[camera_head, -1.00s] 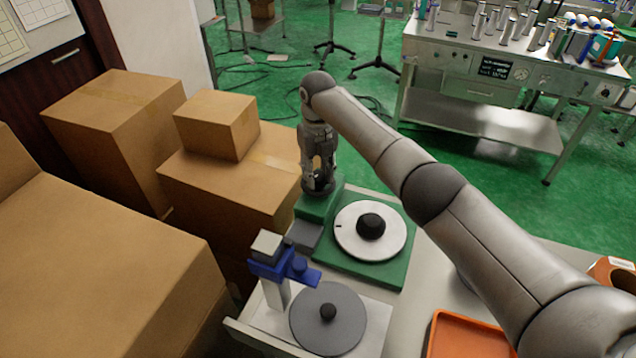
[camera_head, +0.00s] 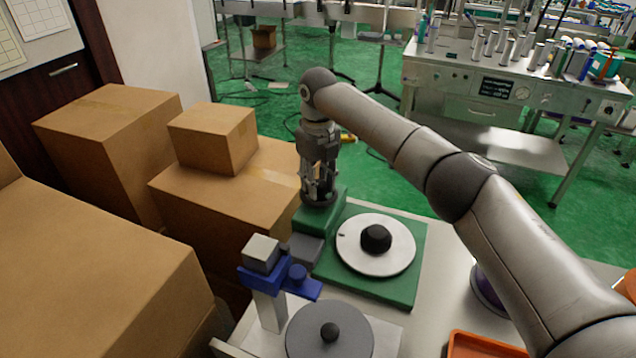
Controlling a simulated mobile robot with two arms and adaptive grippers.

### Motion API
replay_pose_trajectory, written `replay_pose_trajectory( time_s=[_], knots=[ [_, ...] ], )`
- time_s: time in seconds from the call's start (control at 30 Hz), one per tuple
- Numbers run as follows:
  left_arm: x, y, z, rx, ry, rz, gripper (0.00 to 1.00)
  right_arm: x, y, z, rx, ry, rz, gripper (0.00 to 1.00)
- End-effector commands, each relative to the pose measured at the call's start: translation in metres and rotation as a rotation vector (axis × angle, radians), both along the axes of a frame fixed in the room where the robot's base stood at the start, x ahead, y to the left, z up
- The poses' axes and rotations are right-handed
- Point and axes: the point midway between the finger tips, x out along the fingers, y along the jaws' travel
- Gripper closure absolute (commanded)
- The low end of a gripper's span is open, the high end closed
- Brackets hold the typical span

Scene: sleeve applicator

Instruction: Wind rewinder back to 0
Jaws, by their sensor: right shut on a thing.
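A green device, which I take as the rewinder (camera_head: 402,288), stands on the table with a white disc (camera_head: 352,259) and a black hub on its base. A small dark mark shows near the disc's left edge. A raised green block (camera_head: 330,206) at its back left carries a dark round knob (camera_head: 317,201). My right gripper (camera_head: 319,190) points down over this block, shut on the dark knob. Its fingers partly hide the knob, and no number or scale is readable. My left gripper is not in view.
A blue-and-white device (camera_head: 279,283) with a grey disc (camera_head: 352,339) stands in front, close to the green one. Cardboard boxes (camera_head: 215,205) crowd the left. An orange tray (camera_head: 480,345) lies at the lower right. A metal workbench (camera_head: 500,85) stands behind.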

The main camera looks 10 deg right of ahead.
Motion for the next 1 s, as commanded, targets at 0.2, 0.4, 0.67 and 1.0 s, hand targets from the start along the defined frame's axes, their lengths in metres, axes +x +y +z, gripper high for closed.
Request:
replay_pose_trajectory(
  time_s=[0.2, 0.4, 0.67, 1.0],
  knots=[
    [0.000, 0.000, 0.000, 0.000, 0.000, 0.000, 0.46, 0.000, 0.000, 0.000, 0.000, 0.001, -0.001, 0.91],
    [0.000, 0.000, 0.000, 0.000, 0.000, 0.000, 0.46, 0.000, 0.000, 0.000, 0.000, 0.001, -0.001, 0.46],
    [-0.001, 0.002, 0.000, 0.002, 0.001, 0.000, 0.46, 0.000, 0.000, 0.001, 0.000, 0.000, -0.001, 0.46],
    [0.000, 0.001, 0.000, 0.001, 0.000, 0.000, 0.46, 0.001, 0.000, 0.046, -0.001, -0.004, -0.002, 0.46]
  ],
)
